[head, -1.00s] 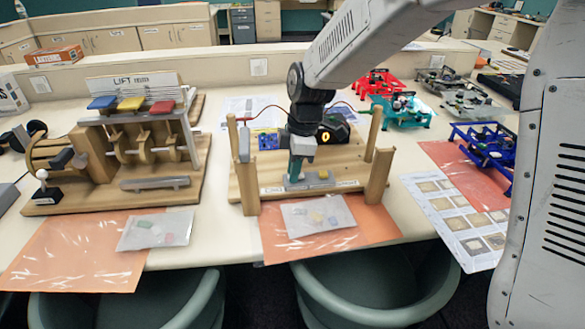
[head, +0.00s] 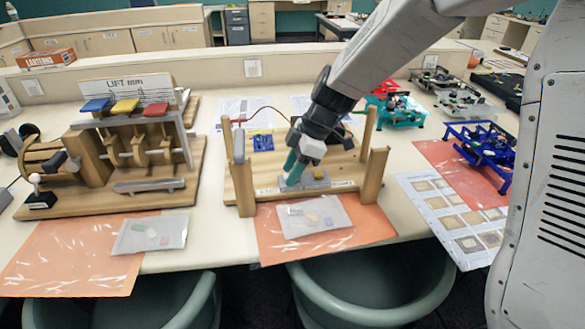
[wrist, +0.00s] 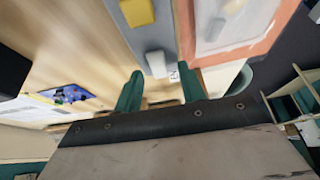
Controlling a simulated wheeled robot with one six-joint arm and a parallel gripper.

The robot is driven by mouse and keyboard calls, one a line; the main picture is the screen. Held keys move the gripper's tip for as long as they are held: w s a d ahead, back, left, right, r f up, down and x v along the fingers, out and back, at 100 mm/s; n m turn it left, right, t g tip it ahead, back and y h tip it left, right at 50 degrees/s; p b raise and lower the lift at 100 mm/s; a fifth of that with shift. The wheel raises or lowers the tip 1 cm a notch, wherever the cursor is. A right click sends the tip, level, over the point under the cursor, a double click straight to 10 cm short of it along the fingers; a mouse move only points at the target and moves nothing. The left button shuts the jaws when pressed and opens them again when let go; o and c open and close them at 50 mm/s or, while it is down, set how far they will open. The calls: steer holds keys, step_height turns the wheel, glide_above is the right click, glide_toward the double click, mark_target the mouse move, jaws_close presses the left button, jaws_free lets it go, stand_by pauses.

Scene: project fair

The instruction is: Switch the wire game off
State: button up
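The wire game is a wooden board (head: 238,186) with upright posts and a red wire at the back. On its front part lies a grey strip (head: 308,183) with a yellow piece (head: 318,174). In the wrist view the grey strip carries the yellow piece (wrist: 137,12) and a pale grey block (wrist: 156,63). My gripper (head: 291,179) leans down over the strip's left end. Its two teal fingers stand apart in the wrist view (wrist: 160,72), with the pale block between or just beyond their tips. I cannot tell whether they touch it.
A blue circuit board (head: 263,143) sits at the back left of the game. The wooden lift exhibit (head: 105,200) stands left. Red, teal and blue frames (head: 482,146) stand right. A plastic bag (head: 314,217) lies on an orange sheet (head: 272,245) in front.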

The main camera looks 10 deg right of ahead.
steer(key=v, duration=0.8)
steer(key=shift+f, duration=0.1)
steer(key=s+d+r+m+h, duration=0.1)
steer(key=s+d+m, duration=0.4)
steer(key=s, duration=0.4)
steer(key=s+d+r+m+h, duration=0.2)
steer(key=s+d+m, duration=0.2)
steer(key=s+m, duration=0.3)
steer(key=s+d+r+m+t+h, duration=0.1)
steer(key=s+d+m, duration=0.4)
steer(key=s, duration=0.7)
steer(key=shift+s+d+r+m+h, duration=0.3)
steer(key=shift+d+r+m+h, duration=0.05)
steer(key=shift+r+m+h, duration=0.2)
